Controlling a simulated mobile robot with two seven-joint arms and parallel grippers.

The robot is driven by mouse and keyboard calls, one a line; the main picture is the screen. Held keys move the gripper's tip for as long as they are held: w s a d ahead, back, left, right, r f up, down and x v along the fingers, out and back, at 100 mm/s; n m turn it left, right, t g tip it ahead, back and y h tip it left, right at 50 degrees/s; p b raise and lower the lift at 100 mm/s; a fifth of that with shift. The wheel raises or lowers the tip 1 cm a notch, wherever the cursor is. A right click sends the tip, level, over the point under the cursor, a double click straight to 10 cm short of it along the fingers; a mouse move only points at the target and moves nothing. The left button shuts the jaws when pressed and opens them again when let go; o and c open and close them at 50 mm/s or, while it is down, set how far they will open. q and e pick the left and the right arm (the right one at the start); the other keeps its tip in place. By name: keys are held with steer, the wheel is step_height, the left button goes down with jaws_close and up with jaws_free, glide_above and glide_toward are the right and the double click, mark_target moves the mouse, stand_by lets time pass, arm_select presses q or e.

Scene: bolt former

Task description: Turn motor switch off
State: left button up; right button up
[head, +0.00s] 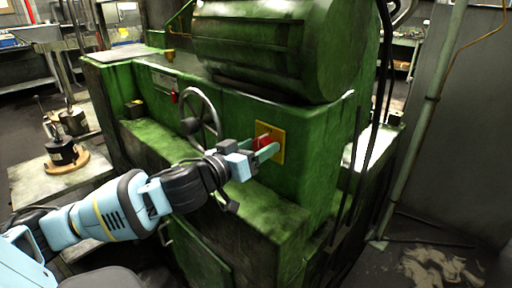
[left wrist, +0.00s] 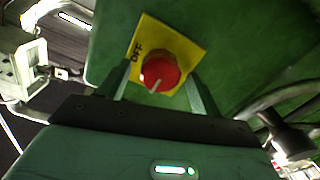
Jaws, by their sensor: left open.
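The motor switch is a red knob (head: 265,142) on a yellow plate (head: 277,146) on the green machine's side. In the left wrist view the red knob (left wrist: 160,73) has a pale pointer mark near its lower edge. The yellow plate (left wrist: 186,45) there reads "OFF" at its left. My left gripper (head: 263,149) is open at the knob. In the left wrist view its two fingers (left wrist: 157,88) stand on either side of the knob, with gaps visible. Whether a finger touches the knob cannot be told. My right gripper is not in view.
The green machine (head: 235,115) fills the middle, with a large cylinder (head: 270,45) above the switch. A handwheel (head: 201,120) stands left of the switch, close to my left arm. Dark pipes (head: 372,110) run down at the right. A small table (head: 45,185) stands at the left.

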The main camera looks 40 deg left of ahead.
arm_select(q)
steer(key=shift+c, duration=0.4)
steer(key=c, duration=0.9)
